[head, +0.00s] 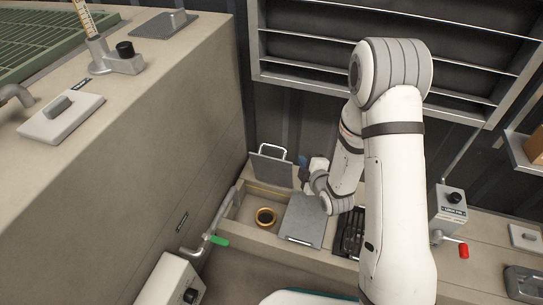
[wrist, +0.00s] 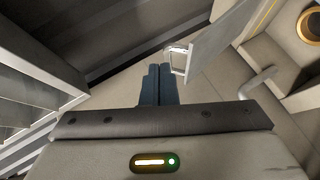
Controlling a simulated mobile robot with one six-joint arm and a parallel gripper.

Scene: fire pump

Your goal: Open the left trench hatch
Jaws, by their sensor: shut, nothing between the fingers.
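The left trench hatch (head: 271,169) is a grey plate standing raised at the back edge of its opening, with its pale loop handle (head: 272,150) at the top. The open trench compartment (head: 236,212) below it shows a brass-coloured ring (head: 265,217) inside. My gripper (head: 303,160) is just right of the raised hatch and appears apart from it. In the wrist view its blue fingers (wrist: 158,84) are together and empty. The raised hatch (wrist: 222,42) and its handle (wrist: 178,59) show just beyond and right of the fingertips.
A second grey hatch plate (head: 303,222) lies flat right of the opening, with a dark grating (head: 349,232) beside it. A green-handled pipe (head: 216,240) runs along the left. A large beige block (head: 150,120) stands left; a dark ribbed wall is behind.

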